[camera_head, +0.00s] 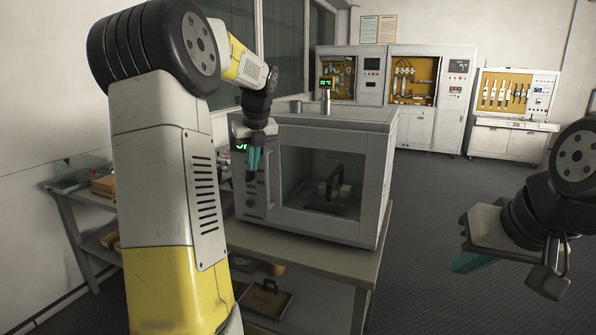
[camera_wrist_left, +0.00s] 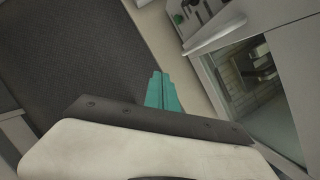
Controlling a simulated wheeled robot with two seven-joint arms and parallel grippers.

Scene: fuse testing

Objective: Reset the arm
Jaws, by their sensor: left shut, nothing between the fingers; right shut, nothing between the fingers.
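My left arm comes in from the left and fills much of the head view. My left gripper (camera_head: 253,163), with teal fingers, points down in front of the control panel on the left side of a grey test oven (camera_head: 330,118). Its fingers are shut and empty, and they also show in the left wrist view (camera_wrist_left: 161,92). I cannot tell whether they touch the panel. My right gripper (camera_head: 470,262), also with teal fingers, is at the right edge of the head view, shut and empty, away from the oven.
The oven stands on a table (camera_head: 300,254); its window door is closed, with a dark-handled item (camera_head: 333,185) inside. A side table (camera_head: 85,195) stands at the left. Cabinets (camera_head: 415,90) line the back wall. The floor at right is open.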

